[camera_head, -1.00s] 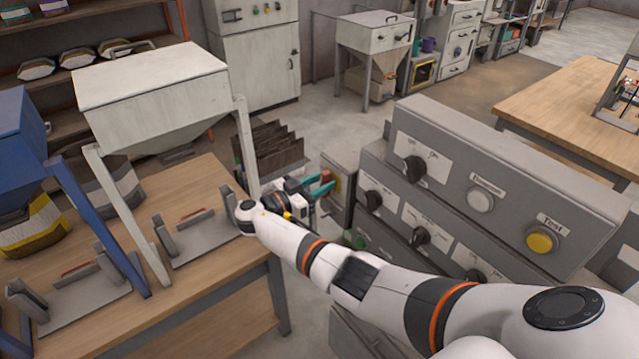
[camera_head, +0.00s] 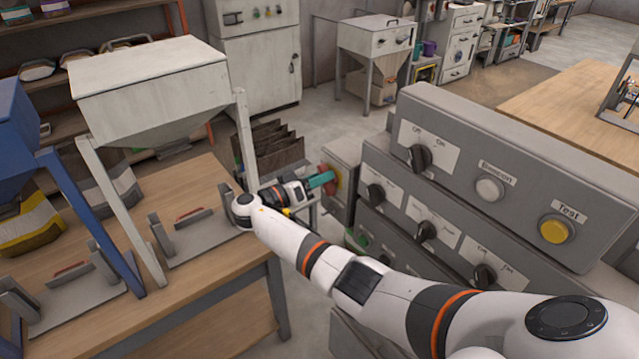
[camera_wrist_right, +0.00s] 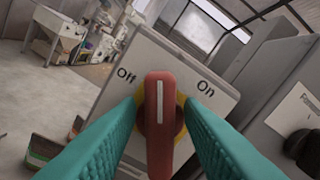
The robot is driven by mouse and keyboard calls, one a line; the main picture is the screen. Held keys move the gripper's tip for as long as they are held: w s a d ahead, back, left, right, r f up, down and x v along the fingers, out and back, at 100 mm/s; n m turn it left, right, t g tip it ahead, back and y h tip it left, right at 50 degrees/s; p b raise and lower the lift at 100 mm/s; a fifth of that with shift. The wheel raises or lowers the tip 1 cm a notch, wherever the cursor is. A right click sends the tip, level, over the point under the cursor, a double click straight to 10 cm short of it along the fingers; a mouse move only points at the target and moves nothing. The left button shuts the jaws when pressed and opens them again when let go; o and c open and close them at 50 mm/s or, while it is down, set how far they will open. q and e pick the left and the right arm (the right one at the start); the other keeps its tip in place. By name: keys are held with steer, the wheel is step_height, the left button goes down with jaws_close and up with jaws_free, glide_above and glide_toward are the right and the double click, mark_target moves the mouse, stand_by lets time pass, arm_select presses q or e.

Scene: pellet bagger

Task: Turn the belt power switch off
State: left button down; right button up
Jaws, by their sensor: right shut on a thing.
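The belt power switch is a red handle (camera_wrist_right: 160,130) with a white pointer line, on a yellow disc and a grey plate (camera_wrist_right: 185,65) marked Off and On. In the right wrist view the pointer runs straight up the picture, between the two words. My right gripper (camera_head: 326,179) has its teal fingers on both sides of the handle, shut on it. In the head view the switch sits on the left face of a small grey box (camera_head: 343,168), and the fingers partly hide it. My left gripper is not in view.
A large grey console with black knobs (camera_head: 419,157), a Beacon button (camera_head: 489,188) and a yellow Test button (camera_head: 556,229) stands close to the right of my arm. A wooden bench (camera_head: 215,290) with a white hopper (camera_head: 150,85) is at left.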

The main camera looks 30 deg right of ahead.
steer(key=n, duration=0.7)
steer(key=f+n, duration=0.1)
steer(key=n, duration=0.3)
steer(key=shift+w, duration=0.3)
stand_by(0.4)
steer(key=o, duration=0.6)
steer(key=shift+o, duration=0.2)
steer(key=shift+a+b, duration=0.1)
steer(key=shift+b, duration=0.2)
